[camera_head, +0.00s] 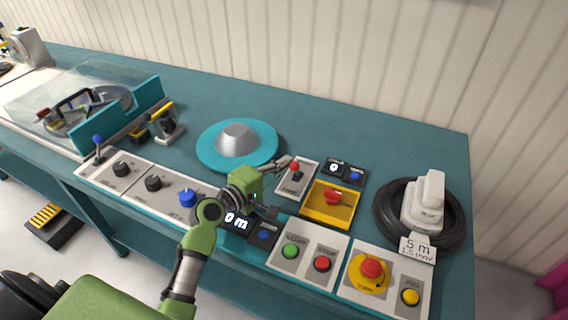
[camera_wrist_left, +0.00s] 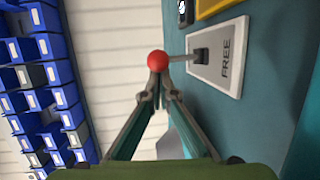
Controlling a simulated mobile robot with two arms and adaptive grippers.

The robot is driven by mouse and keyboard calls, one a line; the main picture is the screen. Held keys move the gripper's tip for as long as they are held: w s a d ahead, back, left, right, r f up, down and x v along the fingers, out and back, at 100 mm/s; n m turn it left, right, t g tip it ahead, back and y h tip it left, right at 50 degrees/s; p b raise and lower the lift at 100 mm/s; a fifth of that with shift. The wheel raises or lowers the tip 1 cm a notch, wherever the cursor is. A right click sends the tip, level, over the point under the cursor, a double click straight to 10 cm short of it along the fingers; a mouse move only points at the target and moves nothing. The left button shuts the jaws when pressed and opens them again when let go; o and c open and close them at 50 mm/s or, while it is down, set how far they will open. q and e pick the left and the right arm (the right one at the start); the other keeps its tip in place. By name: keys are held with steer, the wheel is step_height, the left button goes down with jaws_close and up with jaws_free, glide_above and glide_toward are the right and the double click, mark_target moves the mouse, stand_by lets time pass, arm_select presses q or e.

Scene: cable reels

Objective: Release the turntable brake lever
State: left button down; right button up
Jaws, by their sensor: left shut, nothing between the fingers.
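The brake lever has a red ball knob (camera_head: 295,167) and stands on a light grey plate (camera_head: 294,184) just right of the turntable. In the left wrist view the knob (camera_wrist_left: 157,61) sits on a thin shaft rising from a dark slot, and the plate (camera_wrist_left: 221,60) reads "FREE". The turntable (camera_head: 210,155) is a teal disc with a grey cone in its middle. My left gripper (camera_head: 284,163) is shut and empty, its fingertips (camera_wrist_left: 158,80) right at the knob. I cannot tell whether they touch it. My right gripper is out of view.
A yellow box with a red switch (camera_head: 333,197) and a small display (camera_head: 334,168) stand right of the lever. Start and stop buttons (camera_head: 291,251) line the front edge. A black cable coil (camera_head: 388,223) lies at right. The bench (camera_head: 380,135) behind is clear.

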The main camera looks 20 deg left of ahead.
arm_select(q)
steer(key=shift+s+a+f, duration=0.15)
steer(key=shift+s, duration=0.25)
stand_by(0.5)
